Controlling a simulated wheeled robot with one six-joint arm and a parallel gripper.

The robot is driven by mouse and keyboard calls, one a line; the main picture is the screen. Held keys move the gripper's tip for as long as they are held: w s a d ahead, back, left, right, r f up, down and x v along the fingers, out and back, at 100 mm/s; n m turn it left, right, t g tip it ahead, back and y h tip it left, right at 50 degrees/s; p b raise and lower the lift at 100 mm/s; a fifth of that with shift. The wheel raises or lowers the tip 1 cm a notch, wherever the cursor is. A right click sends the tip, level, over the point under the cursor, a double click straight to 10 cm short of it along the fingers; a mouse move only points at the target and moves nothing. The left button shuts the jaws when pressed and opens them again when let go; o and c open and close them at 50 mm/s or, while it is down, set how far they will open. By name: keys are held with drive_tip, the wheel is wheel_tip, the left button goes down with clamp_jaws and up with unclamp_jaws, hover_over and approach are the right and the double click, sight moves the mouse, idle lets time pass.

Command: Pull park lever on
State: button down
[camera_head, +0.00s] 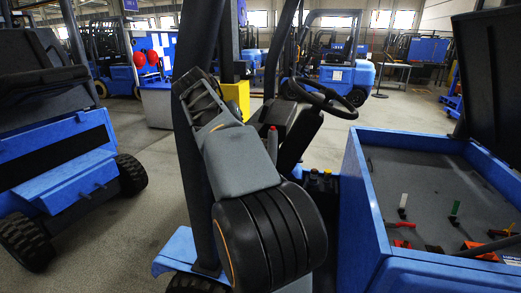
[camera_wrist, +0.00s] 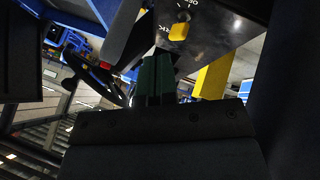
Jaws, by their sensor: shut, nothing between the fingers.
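In the wrist view the dark green fingers of my gripper (camera_wrist: 157,62) are together, with nothing seen between them. They point towards the lower edge of a dark panel (camera_wrist: 215,40). The panel carries a yellow knob (camera_wrist: 179,32) with white lettering beside it, only partly readable. The knob appears beyond the fingertips and up to the right; contact does not show. I cannot tell for sure whether this knob is the park lever. In the head view a red-topped grey post (camera_head: 272,142) stands behind my arm, near the steering column. My fingers cannot be made out there.
A black steering wheel (camera_head: 322,97) is right of my arm; it also shows in the wrist view (camera_wrist: 95,78). A blue open compartment (camera_head: 375,215) with small levers and loose parts lies at the right. Blue vehicles stand left and behind. Grey floor (camera_head: 110,240) is clear at the left.

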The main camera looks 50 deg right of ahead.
drive_tip(key=shift+s+d+f+p, duration=0.2)
drive_tip(key=shift+s+d+f, duration=0.15)
drive_tip(key=shift+d+f, duration=0.9)
drive_tip(key=shift+s+d+f+p, duration=0.2)
drive_tip(key=shift+s+d+f, duration=0.15)
drive_tip(key=shift+d+f, duration=0.85)
drive_tip(key=shift+s+d+f+p, duration=0.3)
drive_tip(key=shift+d+f, duration=0.5)
drive_tip(key=shift+d, duration=0.85)
